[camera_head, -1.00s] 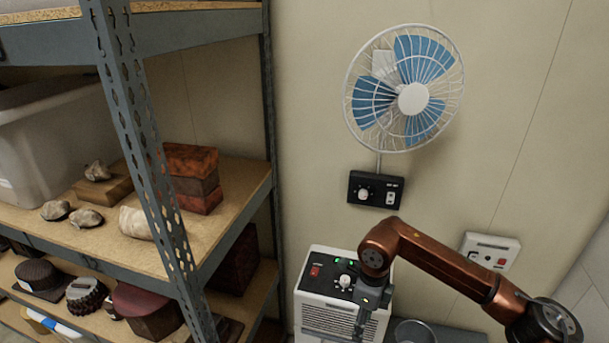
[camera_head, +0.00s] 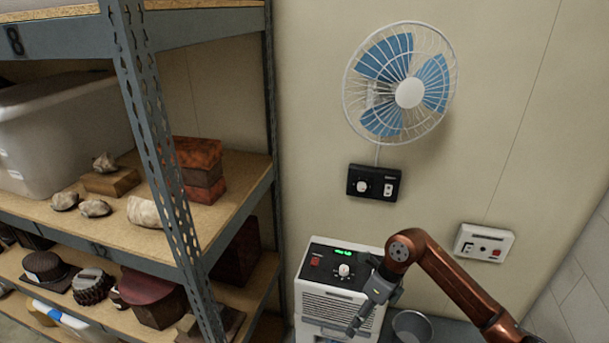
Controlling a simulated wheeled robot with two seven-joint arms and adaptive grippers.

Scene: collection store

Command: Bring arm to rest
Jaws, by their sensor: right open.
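My right arm comes in from the lower right, copper-coloured and bent. Its gripper (camera_head: 357,322) hangs down in front of the right side of a white dehumidifier-like machine (camera_head: 327,308). The gripper is open and I see nothing in it. The fingertips are small and seen partly edge-on; I cannot tell whether they touch the machine. The machine has a dark top panel with a knob, a red switch and a green lit display. My left gripper is not in view.
A metal shelf rack (camera_head: 160,150) with boxes, shells and hats fills the left. A blue-bladed fan (camera_head: 409,93) hangs on the wall above a black control box (camera_head: 374,183). A white socket panel (camera_head: 484,243) is at right. A grey bucket (camera_head: 414,326) stands beside the machine.

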